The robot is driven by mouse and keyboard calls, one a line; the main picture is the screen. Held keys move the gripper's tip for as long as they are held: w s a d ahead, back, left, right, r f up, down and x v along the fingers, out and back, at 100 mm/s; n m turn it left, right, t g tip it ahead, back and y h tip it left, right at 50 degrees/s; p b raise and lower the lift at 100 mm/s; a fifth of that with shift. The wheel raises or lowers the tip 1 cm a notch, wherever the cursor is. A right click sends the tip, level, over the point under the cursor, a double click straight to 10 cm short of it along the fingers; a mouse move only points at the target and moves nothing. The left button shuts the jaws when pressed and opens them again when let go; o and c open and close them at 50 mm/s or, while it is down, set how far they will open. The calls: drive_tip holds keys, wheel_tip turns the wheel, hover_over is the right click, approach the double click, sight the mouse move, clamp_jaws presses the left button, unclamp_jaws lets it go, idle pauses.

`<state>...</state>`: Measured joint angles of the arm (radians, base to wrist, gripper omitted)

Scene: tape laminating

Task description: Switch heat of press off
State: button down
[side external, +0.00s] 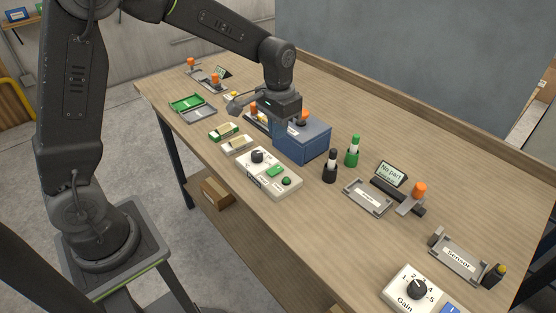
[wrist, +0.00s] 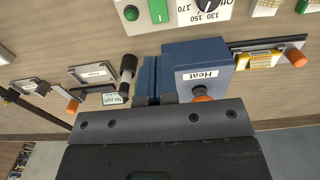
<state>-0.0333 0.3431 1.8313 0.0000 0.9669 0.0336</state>
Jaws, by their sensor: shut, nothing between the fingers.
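The press is a blue box (side external: 302,143) on the table, labelled Heat in the wrist view (wrist: 205,58). In front of it lies a white control panel (side external: 262,182) with a black dial knob (side external: 257,156), a green switch (side external: 275,171) and a round green button (side external: 286,181). My gripper (wrist: 155,98) is shut and empty, close above the press, away from the panel. Its fingertips are hidden in the side view.
A black post (side external: 331,167) and a green post (side external: 353,152) stand right of the press. Further right are a No part display (side external: 391,174), a Sensor fixture (side external: 460,259) and a Gain dial (side external: 416,290).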

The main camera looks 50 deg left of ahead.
sight(278, 168)
wheel_tip(278, 168, down, 10)
idle(0.4)
